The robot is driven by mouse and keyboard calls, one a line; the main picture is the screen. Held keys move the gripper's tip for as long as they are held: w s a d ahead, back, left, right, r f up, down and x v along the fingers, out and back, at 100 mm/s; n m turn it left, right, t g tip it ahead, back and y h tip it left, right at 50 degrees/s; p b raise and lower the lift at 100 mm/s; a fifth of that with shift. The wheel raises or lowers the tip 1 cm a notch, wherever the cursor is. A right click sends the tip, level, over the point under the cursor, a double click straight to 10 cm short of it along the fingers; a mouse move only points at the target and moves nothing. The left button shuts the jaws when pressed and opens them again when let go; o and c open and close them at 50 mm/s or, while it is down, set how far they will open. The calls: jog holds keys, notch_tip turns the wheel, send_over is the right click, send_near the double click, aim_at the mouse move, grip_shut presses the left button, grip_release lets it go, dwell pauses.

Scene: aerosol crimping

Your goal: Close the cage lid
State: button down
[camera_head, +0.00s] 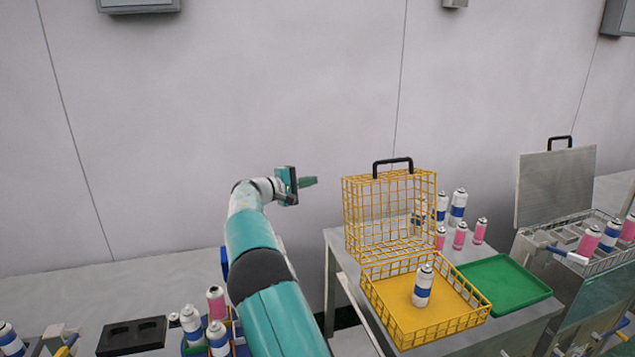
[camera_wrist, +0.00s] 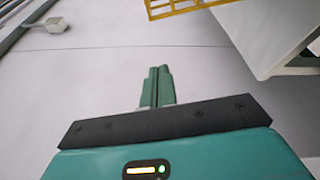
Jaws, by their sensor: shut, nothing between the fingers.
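The yellow wire cage (camera_head: 425,310) stands on a grey table with its lid (camera_head: 391,215) raised upright at the back. A black handle (camera_head: 392,163) tops the lid. One white and blue can (camera_head: 423,287) stands inside the cage base. My gripper (camera_head: 313,181) is raised to the left of the lid, apart from it, its fingers pointing right toward the lid. In the wrist view my gripper's green fingers (camera_wrist: 156,86) are together with nothing between them. A strip of yellow wire mesh (camera_wrist: 185,6) shows at the top of that view.
A green tray (camera_head: 505,283) lies right of the cage, with several pink and blue-white cans behind the cage. A metal box with an open lid (camera_head: 556,188) stands far right. A black block (camera_head: 132,335) and more cans are at lower left. The wall is behind.

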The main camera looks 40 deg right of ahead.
jog(key=d, duration=0.9)
jog(key=shift+s+a+r, duration=0.1)
jog(key=shift+s+a, duration=0.2)
jog(key=shift+s, duration=0.3)
jog(key=shift+s+a, duration=0.25)
jog(key=shift+s, duration=0.35)
jog(key=shift+s+a+r, duration=0.1)
jog(key=shift+s+a, duration=0.2)
jog(key=shift+s, duration=0.3)
